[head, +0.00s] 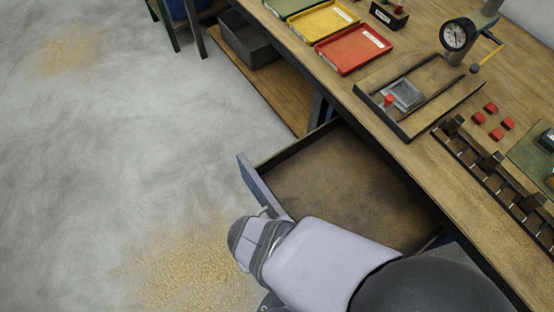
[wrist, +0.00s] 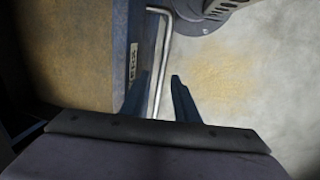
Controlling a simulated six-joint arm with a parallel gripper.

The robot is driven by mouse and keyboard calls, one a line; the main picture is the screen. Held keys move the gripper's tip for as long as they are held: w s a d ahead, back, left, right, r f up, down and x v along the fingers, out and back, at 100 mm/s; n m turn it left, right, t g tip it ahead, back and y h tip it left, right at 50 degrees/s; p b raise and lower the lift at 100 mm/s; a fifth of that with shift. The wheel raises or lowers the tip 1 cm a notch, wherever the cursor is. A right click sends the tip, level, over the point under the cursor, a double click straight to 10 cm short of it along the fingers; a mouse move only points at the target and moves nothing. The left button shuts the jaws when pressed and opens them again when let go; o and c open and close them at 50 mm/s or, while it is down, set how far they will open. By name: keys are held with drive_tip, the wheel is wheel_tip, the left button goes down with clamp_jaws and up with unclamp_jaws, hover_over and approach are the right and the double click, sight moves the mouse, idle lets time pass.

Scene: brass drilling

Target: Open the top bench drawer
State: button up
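The bench drawer (head: 252,180) is pulled well out from under the bench top in the head view, and its brown inside looks empty. Its blue front (wrist: 134,50) shows in the wrist view with a small label and a silver bar handle (wrist: 164,50). My gripper (wrist: 160,80) has its two blue fingers apart, one on each side of the handle in the picture. A gap shows between the handle and the right finger; contact with the left finger cannot be told. In the head view my arm hides the fingers and most of the handle.
The wooden bench top (head: 335,92) carries a yellow tray (head: 323,21), a red tray (head: 353,49), a dial gauge fixture (head: 455,36) and several red blocks. A grey bin (head: 248,42) sits on the lower shelf. The concrete floor (head: 120,130) left of the drawer is clear except for brass chips.

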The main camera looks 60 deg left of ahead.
wheel_tip(320, 180, up, 7)
drive_tip(key=s, duration=0.1)
drive_tip(key=shift+s, duration=0.2)
drive_tip(key=shift+f, duration=0.15)
idle(0.3)
drive_tip(key=w+d+r+m+g+h+p, duration=0.15)
drive_tip(key=w+d+m, duration=0.25)
drive_tip(key=w, duration=0.6)
drive_tip(key=w+d+r+m+y+p, duration=0.1)
drive_tip(key=w+d+r+m+p, duration=0.25)
drive_tip(key=w, duration=0.65)
drive_tip(key=w+d+r+m, duration=0.1)
drive_tip(key=w+d+m, duration=0.1)
drive_tip(key=d, duration=0.5)
drive_tip(key=w+d+r+m+p, duration=0.1)
drive_tip(key=d+m, duration=0.4)
drive_tip(key=d, duration=0.2)
drive_tip(key=w+d+r+m, duration=0.1)
drive_tip(key=w+d+m, duration=0.1)
drive_tip(key=d, duration=0.5)
drive_tip(key=shift+w+d+m+g+p, duration=0.2)
drive_tip(key=shift+w+m+g+p, duration=0.15)
drive_tip(key=shift+m, duration=0.4)
